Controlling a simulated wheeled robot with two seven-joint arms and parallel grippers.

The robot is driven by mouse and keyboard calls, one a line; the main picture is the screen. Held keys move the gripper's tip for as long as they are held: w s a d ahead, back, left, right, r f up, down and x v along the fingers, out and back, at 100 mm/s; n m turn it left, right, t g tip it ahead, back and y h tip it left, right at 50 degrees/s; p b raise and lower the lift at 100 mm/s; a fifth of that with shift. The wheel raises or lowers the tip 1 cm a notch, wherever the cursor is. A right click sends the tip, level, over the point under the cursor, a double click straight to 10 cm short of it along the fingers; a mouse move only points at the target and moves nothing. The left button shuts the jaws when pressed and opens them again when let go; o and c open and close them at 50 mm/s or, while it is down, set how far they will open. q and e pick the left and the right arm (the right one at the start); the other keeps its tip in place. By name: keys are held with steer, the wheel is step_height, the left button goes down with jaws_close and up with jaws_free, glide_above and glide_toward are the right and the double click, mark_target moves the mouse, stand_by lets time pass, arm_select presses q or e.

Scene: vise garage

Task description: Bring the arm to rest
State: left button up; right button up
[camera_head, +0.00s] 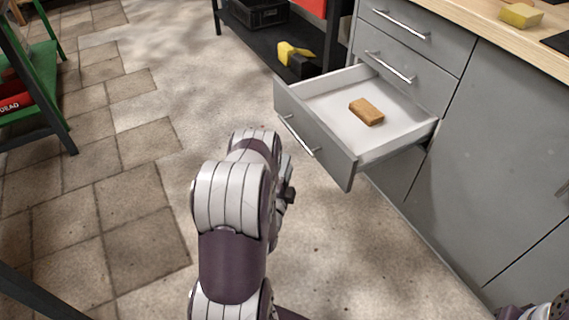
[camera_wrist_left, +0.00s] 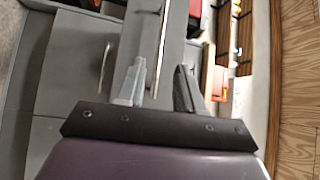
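My left arm rises from the bottom middle of the head view. Its gripper (camera_head: 288,192) is partly hidden behind the wrist, below and in front of the open drawer's grey front (camera_head: 312,140). In the left wrist view the two fingers of my left gripper (camera_wrist_left: 160,88) stand apart with nothing held between them. The drawer is pulled out, and a brown block (camera_head: 366,111) lies on its white floor. My right gripper does not show; only a bit of my right arm appears at the bottom right corner.
Grey cabinets (camera_head: 480,160) with a wooden worktop (camera_head: 480,14) stand at the right, a yellow sponge-like block (camera_head: 520,15) on top. A dark shelf (camera_head: 262,40) holds a yellow and black tool (camera_head: 295,58). A green rack (camera_head: 38,80) stands at left. Floor left of my arm is clear.

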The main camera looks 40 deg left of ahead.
arm_select(q)
steer(key=shift+s+d+f, duration=0.1)
steer(key=shift+s+d, duration=0.1)
steer(key=shift+s, duration=0.3)
